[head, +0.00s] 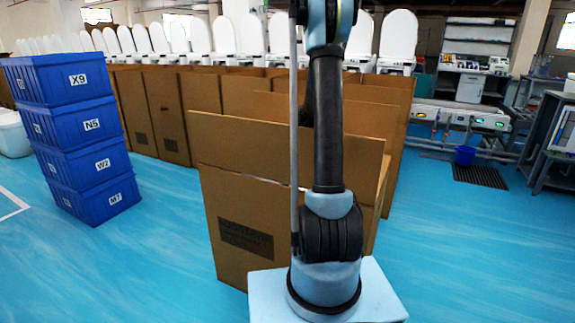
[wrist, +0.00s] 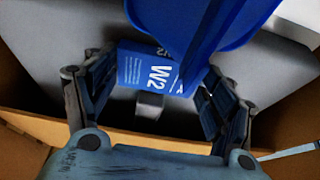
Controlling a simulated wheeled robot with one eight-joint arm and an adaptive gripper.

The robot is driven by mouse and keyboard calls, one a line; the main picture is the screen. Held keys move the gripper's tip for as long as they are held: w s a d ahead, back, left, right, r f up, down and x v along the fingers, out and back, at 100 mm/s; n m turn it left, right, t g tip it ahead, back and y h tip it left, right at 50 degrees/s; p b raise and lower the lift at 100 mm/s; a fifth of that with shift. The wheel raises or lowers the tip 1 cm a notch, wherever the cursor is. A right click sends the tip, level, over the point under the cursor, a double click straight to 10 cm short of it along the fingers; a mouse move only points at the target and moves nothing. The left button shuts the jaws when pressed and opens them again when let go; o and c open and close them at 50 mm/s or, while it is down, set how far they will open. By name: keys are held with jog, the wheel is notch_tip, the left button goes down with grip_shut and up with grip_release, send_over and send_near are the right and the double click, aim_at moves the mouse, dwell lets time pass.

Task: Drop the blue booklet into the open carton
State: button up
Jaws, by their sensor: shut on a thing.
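The blue booklet (wrist: 140,66) shows in the wrist view, with a white W2 mark and small white print on its face. My gripper (wrist: 162,78) is shut on it, one finger to either side. A darker blue sheet (wrist: 215,25) rises behind and right of the face; I cannot tell whether it is part of the booklet. Brown carton walls (wrist: 15,85) show at the left and bottom of the wrist view, around a large grey surface (wrist: 60,40). In the head view an open carton (head: 240,225) stands behind my arm; my gripper is out of that frame.
Several blue crates (head: 70,85) are stacked at the left. More open cartons (head: 165,110) and a row of white toilets (head: 200,40) fill the back. A blue bucket (head: 465,155) and a dark floor grate (head: 480,175) lie right. Blue floor is clear in front.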

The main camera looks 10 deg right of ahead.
jog(key=shift+f, duration=0.1)
jog(key=o, duration=1.1)
jog(key=shift+c, duration=0.2)
jog(key=v, duration=1.2)
